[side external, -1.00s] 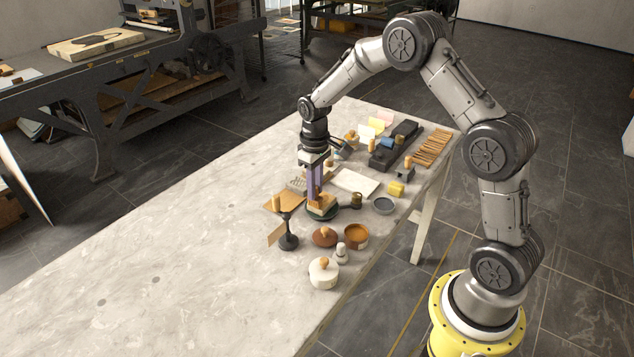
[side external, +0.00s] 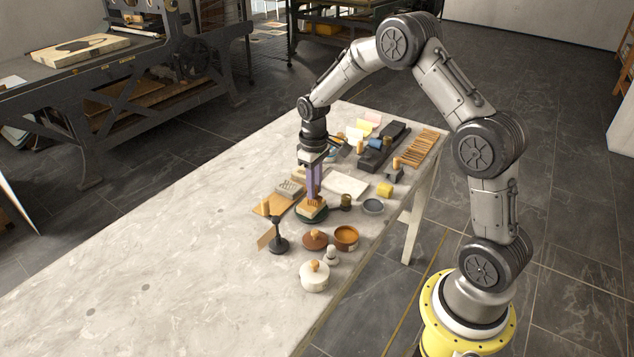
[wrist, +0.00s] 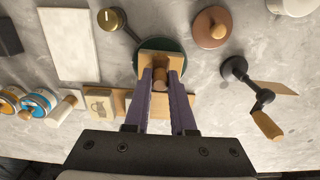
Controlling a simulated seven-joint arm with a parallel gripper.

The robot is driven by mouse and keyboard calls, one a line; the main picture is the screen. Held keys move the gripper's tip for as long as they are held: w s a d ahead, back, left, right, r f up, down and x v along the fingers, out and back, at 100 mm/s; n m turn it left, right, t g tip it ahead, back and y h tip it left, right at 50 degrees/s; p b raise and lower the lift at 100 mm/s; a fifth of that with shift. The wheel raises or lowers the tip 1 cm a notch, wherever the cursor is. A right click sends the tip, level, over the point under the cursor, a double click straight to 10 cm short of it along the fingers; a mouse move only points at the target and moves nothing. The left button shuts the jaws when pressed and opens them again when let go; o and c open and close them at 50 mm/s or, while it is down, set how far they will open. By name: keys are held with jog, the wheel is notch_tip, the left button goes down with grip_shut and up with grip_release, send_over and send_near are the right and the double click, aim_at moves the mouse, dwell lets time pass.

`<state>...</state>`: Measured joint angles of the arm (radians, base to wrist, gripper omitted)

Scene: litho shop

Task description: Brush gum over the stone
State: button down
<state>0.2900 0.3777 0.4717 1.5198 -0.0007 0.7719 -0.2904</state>
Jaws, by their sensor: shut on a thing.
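My gripper (side external: 314,196) points down with its purple fingers shut on the upright handle of a wide wooden brush (side external: 310,209). The brush is at a dark green round dish (side external: 322,216); contact with the dish is unclear. In the wrist view, the brush (wrist: 174,57) covers the middle of the green dish (wrist: 140,50), between my fingertips (wrist: 160,82). The bristles are hidden. A small pale block with a drawn figure (wrist: 99,103) lies left of the fingers and may be the stone. An open brown pot (side external: 346,237) with amber contents stands to the right.
A brown lid with a knob (side external: 315,240), a white lidded pot (side external: 314,277) and a dark stand (side external: 278,240) are near the front. A white slab (wrist: 70,45) lies behind. The table's left part (side external: 130,260) is clear.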

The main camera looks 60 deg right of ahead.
jog(key=a, duration=0.2)
jog(key=shift+a, duration=0.35)
jog(key=shift+r, duration=0.15)
notch_tip(320, 180, up, 8)
dwell(0.7)
